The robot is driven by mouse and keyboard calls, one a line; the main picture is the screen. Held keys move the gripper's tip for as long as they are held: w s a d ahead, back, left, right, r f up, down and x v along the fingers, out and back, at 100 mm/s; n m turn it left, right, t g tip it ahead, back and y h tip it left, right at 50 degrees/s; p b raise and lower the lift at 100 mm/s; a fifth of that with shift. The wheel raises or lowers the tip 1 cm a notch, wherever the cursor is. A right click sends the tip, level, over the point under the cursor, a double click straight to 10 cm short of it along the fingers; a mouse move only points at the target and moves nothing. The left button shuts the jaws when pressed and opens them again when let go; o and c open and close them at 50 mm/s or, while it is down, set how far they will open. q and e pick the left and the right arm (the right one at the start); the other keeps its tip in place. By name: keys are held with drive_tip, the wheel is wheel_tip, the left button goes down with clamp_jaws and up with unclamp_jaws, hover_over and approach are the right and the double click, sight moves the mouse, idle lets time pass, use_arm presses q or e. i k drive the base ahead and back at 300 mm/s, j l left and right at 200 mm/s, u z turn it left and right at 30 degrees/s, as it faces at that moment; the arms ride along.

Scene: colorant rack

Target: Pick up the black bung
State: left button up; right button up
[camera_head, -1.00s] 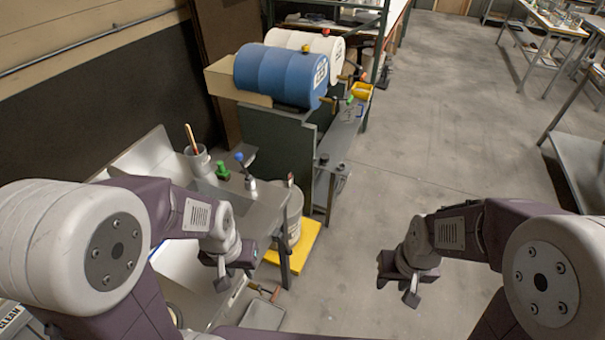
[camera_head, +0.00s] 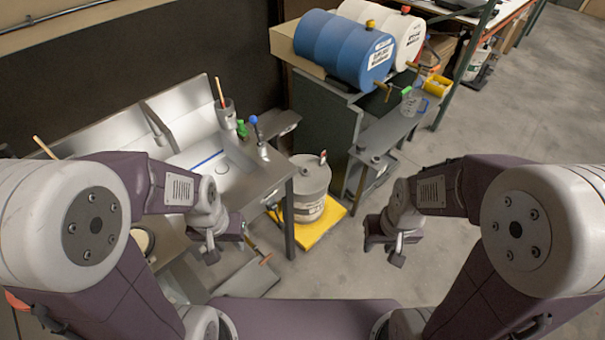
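A small dark round piece (camera_head: 375,159) sits on the narrow grey shelf (camera_head: 392,128) below the drums. It may be the black bung, but it is too small to tell. My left gripper (camera_head: 210,257) hangs in front of the metal sink bench, to the left of that shelf. My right gripper (camera_head: 396,259) hangs over the floor, nearer to me than the shelf. Both grippers are apart from the dark piece, and nothing shows held in them. Their finger gaps cannot be made out.
A blue drum (camera_head: 343,50) and a white drum (camera_head: 400,30) lie on a stand. A grey pail (camera_head: 309,185) stands on a yellow platform (camera_head: 334,215). The sink bench (camera_head: 262,180) holds a green-topped item and a blue-knobbed item. Open floor (camera_head: 480,130) lies right.

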sight(361, 146)
drive_tip(key=i+l+u, duration=0.4)
drive_tip(key=l, duration=0.25)
drive_tip(key=i+l+u, duration=0.4)
drive_tip(key=l, duration=0.4)
drive_tip(key=i+l+u, duration=0.15)
drive_tip(key=l+u, duration=0.25)
drive_tip(key=l, duration=0.4)
drive_tip(key=i+l+u, duration=0.1)
drive_tip(key=l+u, duration=0.35)
drive_tip(key=l, duration=0.45)
drive_tip(key=l+u, duration=0.4)
drive_tip(key=l, duration=0.5)
drive_tip(key=k, duration=0.05)
